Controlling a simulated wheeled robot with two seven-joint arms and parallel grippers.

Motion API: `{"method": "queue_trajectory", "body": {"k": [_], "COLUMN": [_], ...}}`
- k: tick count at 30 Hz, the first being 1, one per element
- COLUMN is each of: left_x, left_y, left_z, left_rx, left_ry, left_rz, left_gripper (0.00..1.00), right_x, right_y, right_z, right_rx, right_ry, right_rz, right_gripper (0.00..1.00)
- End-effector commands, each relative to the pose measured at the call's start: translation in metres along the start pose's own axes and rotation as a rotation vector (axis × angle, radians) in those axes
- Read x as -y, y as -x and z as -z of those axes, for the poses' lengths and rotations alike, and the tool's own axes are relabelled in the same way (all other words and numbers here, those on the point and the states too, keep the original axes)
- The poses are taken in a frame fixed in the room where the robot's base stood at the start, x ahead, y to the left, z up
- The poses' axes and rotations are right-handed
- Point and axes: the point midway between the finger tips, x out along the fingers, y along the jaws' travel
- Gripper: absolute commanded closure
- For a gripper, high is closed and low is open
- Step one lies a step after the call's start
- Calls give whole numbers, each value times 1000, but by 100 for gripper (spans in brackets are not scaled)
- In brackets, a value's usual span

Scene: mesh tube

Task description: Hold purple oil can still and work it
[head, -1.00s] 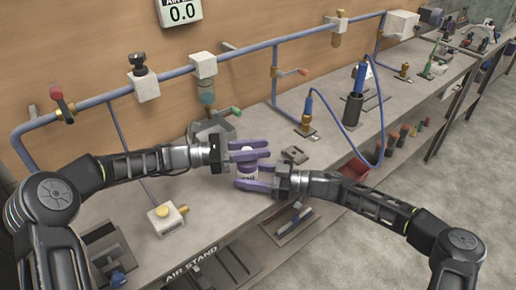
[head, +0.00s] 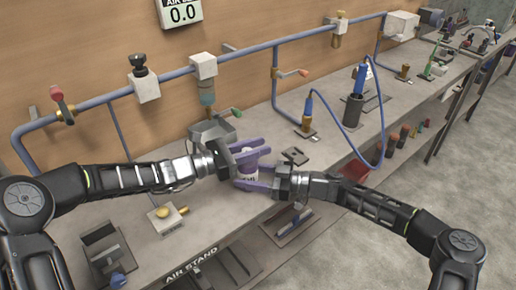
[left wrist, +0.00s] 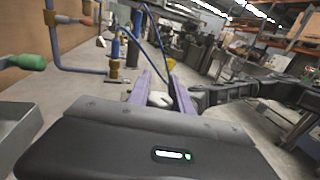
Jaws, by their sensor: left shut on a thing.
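The purple oil can (head: 250,174), with a white lettered label, is partly hidden between the two grippers in the head view. My left gripper (head: 249,150) comes from the left with its purple fingers shut on the can's upper part. In the left wrist view, a white part of the can (left wrist: 160,99) shows between the left gripper's fingers (left wrist: 159,90). My right gripper (head: 256,180) comes from the right, its purple fingers at the can's lower body. One finger crosses the front of the can; its grip is partly hidden.
A blue pipe (head: 180,73) with valves runs along the wall. A small yellow-knobbed block (head: 166,217) sits on the bench at front left. A dark cylinder (head: 353,110) stands farther right.

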Motion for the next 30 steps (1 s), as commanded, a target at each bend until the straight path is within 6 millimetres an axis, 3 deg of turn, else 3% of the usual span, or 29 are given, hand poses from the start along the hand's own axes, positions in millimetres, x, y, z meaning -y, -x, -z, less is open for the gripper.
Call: {"method": "queue_trajectory", "body": {"k": [18,30], "left_x": [-9,-15], "left_y": [-1,4], "left_z": [-2,-1], "left_rx": [0,-2], "left_ry": [-1,-3], "left_rz": [-510,-676], "left_gripper": [100,100], "right_x": [2,2], "right_y": [-1,-1], "right_z": [-1,-1], "right_rx": [2,2], "right_ry": [1,2], "right_rz": [4,4], "right_gripper": [100,100]}}
